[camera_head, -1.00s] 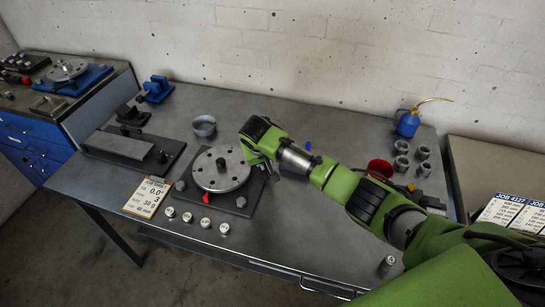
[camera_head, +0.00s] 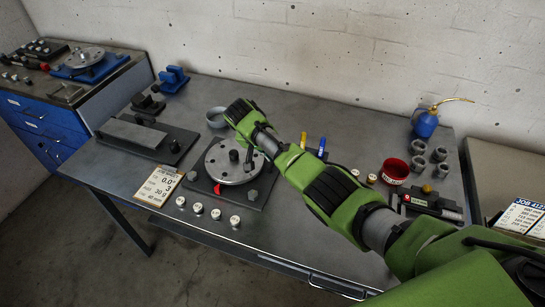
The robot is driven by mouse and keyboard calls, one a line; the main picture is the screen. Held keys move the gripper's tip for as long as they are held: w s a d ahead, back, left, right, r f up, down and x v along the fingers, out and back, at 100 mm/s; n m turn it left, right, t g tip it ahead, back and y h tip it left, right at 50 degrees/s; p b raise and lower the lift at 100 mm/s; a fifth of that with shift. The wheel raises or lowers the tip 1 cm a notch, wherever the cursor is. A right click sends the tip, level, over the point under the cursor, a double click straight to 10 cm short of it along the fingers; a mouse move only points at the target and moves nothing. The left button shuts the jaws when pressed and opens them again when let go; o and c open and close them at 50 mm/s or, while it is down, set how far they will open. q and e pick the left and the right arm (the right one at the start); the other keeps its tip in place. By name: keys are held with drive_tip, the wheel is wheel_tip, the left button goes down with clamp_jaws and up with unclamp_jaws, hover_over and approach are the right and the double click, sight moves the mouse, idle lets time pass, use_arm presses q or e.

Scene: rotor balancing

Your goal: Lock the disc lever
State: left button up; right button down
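A round grey metal disc (camera_head: 222,168) with holes and a dark central knob lies on a dark base plate (camera_head: 203,186) on the bench. A small red part (camera_head: 217,189), perhaps the lever's tip, shows at the disc's front edge. The wrist and foreshortening hide whether the fingers are apart or touch anything. My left gripper is not in view.
Several small weights (camera_head: 198,208) stand in front of the base. A job card (camera_head: 158,186) lies left of it, beside a grey block fixture (camera_head: 132,134). A grey ring (camera_head: 216,117) is behind. A red bowl (camera_head: 395,171) and a blue oil can (camera_head: 426,124) are at right.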

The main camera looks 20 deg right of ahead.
idle(0.3)
drive_tip(key=c, duration=2.1)
unclamp_jaws()
drive_tip(key=shift+w, duration=0.1)
drive_tip(key=shift+c, duration=0.2)
drive_tip(key=shift+d, duration=0.1)
